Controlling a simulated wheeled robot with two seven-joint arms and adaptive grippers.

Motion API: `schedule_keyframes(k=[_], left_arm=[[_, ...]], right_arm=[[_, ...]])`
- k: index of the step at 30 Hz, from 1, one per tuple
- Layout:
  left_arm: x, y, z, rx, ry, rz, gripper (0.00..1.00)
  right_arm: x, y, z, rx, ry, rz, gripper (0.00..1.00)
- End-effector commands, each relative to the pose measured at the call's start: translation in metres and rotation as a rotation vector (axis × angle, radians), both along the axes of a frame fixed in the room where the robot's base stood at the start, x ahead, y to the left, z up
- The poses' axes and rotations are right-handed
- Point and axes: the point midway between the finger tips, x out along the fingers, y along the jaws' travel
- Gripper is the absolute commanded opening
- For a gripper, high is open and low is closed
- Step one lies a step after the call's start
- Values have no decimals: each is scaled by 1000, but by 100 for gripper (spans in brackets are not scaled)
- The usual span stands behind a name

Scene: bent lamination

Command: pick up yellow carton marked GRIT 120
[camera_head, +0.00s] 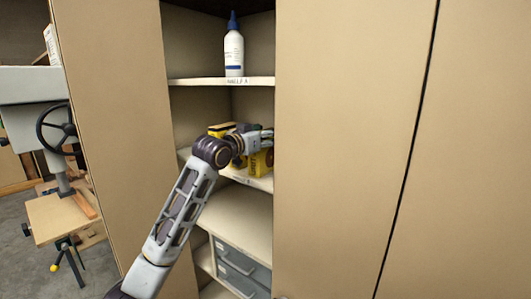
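Yellow cartons show on the middle shelf of the open cabinet. One yellow part (262,164) shows below and in front of my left gripper, and another yellow part (219,129) shows behind my wrist. Dark print is on the yellow face, but it is too small to read, so I cannot tell which is marked GRIT 120. My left gripper (266,139) reaches in at the cartons and covers part of them. I cannot tell if its fingers touch or hold a carton. My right gripper is out of view.
The middle shelf (256,182) is narrow, between the left door (120,120) and the right door (345,130). A white bottle with a blue cap (233,52) stands on the shelf above (190,81). Grey drawers (240,266) sit below. A machine with a handwheel (58,127) stands left.

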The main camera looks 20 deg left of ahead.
Motion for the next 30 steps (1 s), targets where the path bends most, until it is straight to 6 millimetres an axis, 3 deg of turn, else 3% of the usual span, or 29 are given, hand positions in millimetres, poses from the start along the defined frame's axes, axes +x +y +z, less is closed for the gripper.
schedule_keyframes(k=[2,17,30], left_arm=[[0,0,0,0,0,0,64],[0,0,0,0,0,0,0],[0,0,3,-1,-3,0,0]], right_arm=[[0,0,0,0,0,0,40],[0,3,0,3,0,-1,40],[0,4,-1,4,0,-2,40]])
